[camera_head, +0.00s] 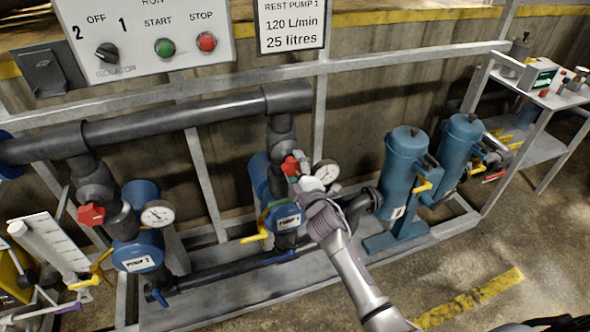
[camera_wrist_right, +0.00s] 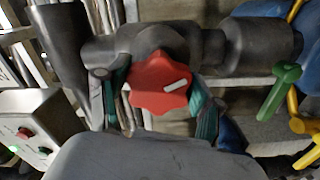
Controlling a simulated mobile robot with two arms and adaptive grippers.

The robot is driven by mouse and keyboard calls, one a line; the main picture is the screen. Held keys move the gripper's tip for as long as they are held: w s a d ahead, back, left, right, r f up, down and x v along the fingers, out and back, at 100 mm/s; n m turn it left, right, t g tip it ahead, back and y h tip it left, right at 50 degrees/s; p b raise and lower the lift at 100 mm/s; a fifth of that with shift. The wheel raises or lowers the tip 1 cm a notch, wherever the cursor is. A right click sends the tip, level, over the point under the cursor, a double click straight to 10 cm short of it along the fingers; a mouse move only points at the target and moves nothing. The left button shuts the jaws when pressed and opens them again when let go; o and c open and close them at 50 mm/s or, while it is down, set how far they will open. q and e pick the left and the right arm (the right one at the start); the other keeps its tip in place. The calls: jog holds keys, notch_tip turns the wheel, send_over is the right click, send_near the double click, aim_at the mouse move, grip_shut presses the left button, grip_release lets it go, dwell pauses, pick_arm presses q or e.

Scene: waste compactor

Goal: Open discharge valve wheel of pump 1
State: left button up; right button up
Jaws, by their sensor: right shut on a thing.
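The red valve wheel (camera_head: 290,166) sits on the dark pipe above the blue pump labelled PUMP 1 (camera_head: 288,221). My right gripper (camera_head: 301,178) reaches it from the front right and partly covers it. In the right wrist view the lobed red wheel (camera_wrist_right: 160,82), with a white mark on its face, sits between the two teal-padded fingers of my gripper (camera_wrist_right: 157,105). The fingers are shut on the wheel, one on each side. My left gripper is not in view.
A pressure gauge (camera_head: 326,171) stands right beside my right gripper. A yellow-handled valve (camera_head: 255,237) is low at the left of this pump. A second blue pump with its own red wheel (camera_head: 91,214) stands at left. Blue cylinders (camera_head: 406,165) stand to the right.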

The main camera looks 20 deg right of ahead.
jog(key=n+b, duration=0.1)
jog(key=n, duration=1.1)
jog(key=shift+r+n, duration=0.1)
jog(key=shift+n, duration=0.3)
dwell(0.3)
jog(key=o, duration=1.1)
jog(key=shift+o, duration=0.2)
jog(key=shift+r, duration=0.1)
jog(key=s, duration=1.2)
jog(key=shift+d, duration=0.2)
